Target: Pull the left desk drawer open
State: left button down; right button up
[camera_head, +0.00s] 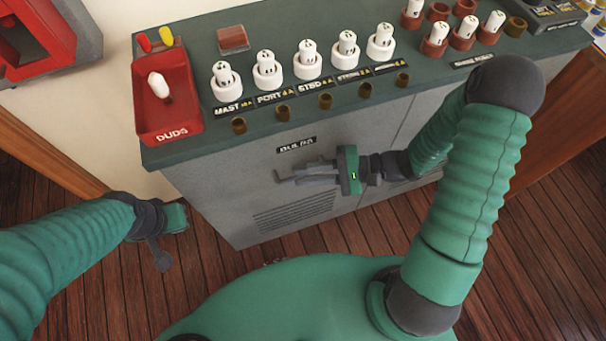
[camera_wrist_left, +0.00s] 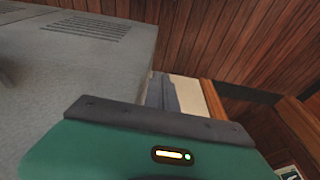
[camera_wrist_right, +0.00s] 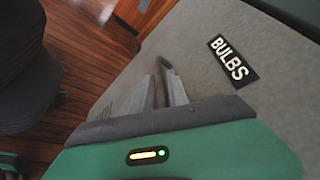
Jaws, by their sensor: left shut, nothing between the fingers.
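The grey desk front (camera_head: 230,185) carries a BULBS label (camera_head: 296,145) on its left section. The label also shows in the right wrist view (camera_wrist_right: 232,61).
The desk top (camera_head: 205,70) holds several white bulbs in sockets and a red DUDS tray (camera_head: 168,105) at left. A vent (camera_head: 293,212) is low on the desk front. My green body is close below. Wooden floor (camera_head: 215,280) is clear around the desk.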

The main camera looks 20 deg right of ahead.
jog(key=shift+w+a+f, duration=0.1)
jog(key=shift+w+a, duration=0.05)
jog(key=shift+a, duration=0.45)
jog(key=shift+d, duration=0.2)
jog(key=shift+c, duration=1)
grip_shut()
